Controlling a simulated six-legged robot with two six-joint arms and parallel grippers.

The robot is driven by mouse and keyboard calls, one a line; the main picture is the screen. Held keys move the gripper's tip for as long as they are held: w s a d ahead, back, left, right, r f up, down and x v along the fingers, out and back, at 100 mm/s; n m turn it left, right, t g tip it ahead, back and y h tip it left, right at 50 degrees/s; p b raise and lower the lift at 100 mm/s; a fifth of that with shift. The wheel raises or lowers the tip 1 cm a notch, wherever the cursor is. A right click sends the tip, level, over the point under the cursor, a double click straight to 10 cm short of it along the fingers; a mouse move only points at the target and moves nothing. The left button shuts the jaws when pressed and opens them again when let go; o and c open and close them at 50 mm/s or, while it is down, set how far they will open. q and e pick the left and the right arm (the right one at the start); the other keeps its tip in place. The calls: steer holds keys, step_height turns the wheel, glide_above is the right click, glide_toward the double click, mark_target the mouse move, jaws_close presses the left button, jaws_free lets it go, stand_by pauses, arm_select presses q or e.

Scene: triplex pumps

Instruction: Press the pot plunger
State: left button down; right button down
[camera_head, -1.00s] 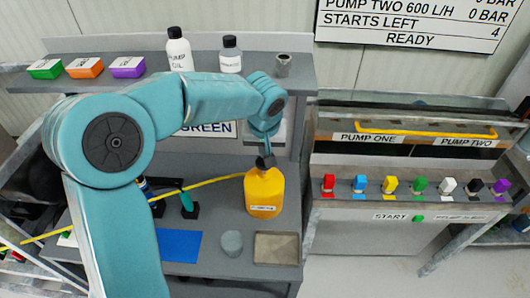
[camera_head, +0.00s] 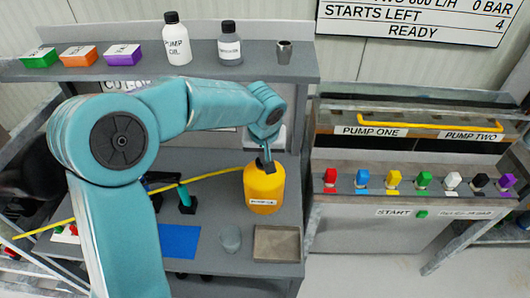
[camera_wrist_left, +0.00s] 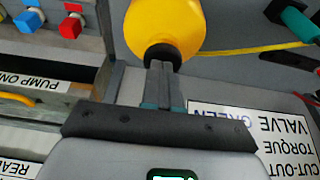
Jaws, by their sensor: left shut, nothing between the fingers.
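The pot is a yellow container (camera_head: 263,190) with a label, standing on the grey bench near its right side. In the left wrist view the yellow pot (camera_wrist_left: 165,25) is at the top centre, with a dark round plunger top (camera_wrist_left: 163,55) at its near end. My left gripper (camera_head: 267,166) is shut and empty, with its fingertips at the top of the pot. In the wrist view its closed fingers (camera_wrist_left: 160,72) overlap the dark plunger top; whether they touch it I cannot tell. My right gripper is not in view.
A blue mat (camera_head: 180,242), a grey cup (camera_head: 230,239) and a shallow tray (camera_head: 277,244) lie in front of the pot. A yellow rod (camera_head: 130,197) crosses the bench. A shelf (camera_head: 300,73) with bottles runs behind. Coloured valves (camera_head: 393,180) line the pump panel on the right.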

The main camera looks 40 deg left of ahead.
arm_select(q)
steer(key=shift+s+f, duration=0.15)
steer(key=shift+f, duration=0.2)
steer(key=shift+d, duration=0.1)
steer(key=shift+r+p, duration=0.3)
steer(key=shift+p, duration=0.1)
step_height(320, 180, up, 5)
steer(key=p, duration=0.2)
steer(key=shift+p, duration=0.4)
steer(key=b+v, duration=0.1)
steer(key=v, duration=0.8)
